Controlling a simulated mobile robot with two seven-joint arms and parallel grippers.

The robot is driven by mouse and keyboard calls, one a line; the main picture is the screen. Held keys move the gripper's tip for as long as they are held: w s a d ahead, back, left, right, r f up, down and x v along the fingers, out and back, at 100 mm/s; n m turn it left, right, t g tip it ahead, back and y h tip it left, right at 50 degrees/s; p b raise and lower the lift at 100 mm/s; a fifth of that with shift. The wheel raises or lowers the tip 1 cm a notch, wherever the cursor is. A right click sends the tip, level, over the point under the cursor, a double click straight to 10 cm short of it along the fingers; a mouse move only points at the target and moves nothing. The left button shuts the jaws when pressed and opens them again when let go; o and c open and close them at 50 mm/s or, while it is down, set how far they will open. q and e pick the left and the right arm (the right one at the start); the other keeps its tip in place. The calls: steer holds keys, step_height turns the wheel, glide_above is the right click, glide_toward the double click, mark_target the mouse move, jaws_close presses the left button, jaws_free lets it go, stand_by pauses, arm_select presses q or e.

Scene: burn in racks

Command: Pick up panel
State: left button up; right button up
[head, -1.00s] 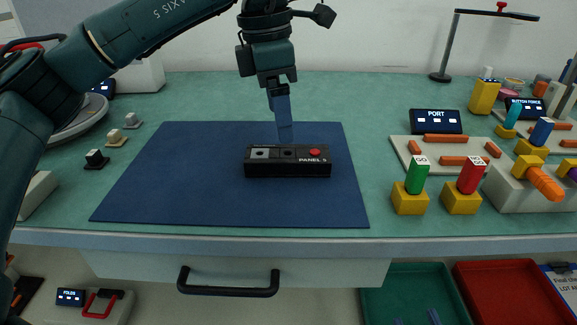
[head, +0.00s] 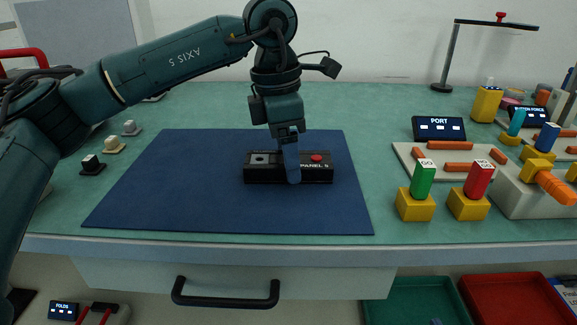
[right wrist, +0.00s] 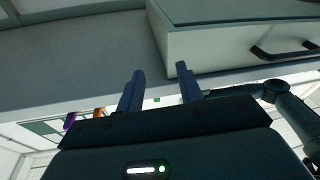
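The panel (head: 261,168), a black box with a small screen, a red button and the label "PANEL 5", lies flat on the dark blue mat (head: 180,195). My left gripper (head: 292,180) points down at the panel. One blue finger shows in front of the panel's near face and hides a strip of its middle. The other finger is hidden, so I cannot tell whether they grip. My right gripper (right wrist: 160,74) shows only in the right wrist view, its two fingers apart with nothing between them, below a drawer front.
Green and red blocks in yellow bases (head: 415,206) stand right of the mat, near the "PORT" display (head: 438,128) and a grey tray. Small switches (head: 92,165) stand to the left. A drawer handle (head: 226,300) juts below the table edge. The mat around the panel is clear.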

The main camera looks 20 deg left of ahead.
arm_select(q)
steer(key=c, duration=1.1)
steer(key=shift+o, duration=0.2)
steer(key=shift+r, duration=0.1)
